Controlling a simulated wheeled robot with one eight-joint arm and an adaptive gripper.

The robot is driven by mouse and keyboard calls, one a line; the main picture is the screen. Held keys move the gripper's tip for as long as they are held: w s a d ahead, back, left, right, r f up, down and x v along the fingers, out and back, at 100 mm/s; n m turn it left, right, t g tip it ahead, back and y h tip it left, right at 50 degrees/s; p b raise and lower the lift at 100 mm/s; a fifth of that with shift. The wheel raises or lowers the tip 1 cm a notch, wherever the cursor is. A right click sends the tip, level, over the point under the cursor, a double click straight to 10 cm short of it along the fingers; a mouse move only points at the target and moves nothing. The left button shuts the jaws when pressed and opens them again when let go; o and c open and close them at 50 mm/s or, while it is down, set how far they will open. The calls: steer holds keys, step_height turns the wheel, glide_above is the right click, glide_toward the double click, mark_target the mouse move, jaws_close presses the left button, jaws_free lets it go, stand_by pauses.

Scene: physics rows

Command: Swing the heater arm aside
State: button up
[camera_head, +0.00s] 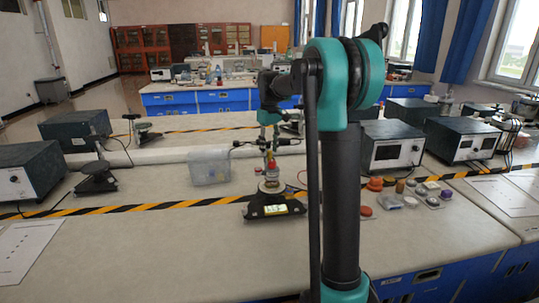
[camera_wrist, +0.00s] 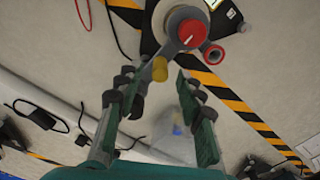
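The heater device (camera_head: 272,206) has a black base with a lit display and stands on the bench below my gripper (camera_head: 268,150). In the wrist view, a red-topped part (camera_wrist: 192,34) sits on its grey round body. A grey heater arm (camera_wrist: 175,47) reaches from there to a yellow knob (camera_wrist: 160,69). My gripper (camera_wrist: 158,82) is open, one finger on each side, with the yellow knob between or just beyond the fingertips. I see no contact with either finger, and the depth is unclear. A red ring (camera_wrist: 214,54) is on the other side of the device.
A clear plastic box (camera_head: 209,167) stands left of the device. Small colored containers (camera_head: 390,185) and dark boxy instruments (camera_head: 392,147) are on the right. A yellow-black tape stripe (camera_head: 150,207) crosses the bench.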

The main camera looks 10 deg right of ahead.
mark_target(265, 161)
steer(key=shift+f, duration=1.45)
jaws_close()
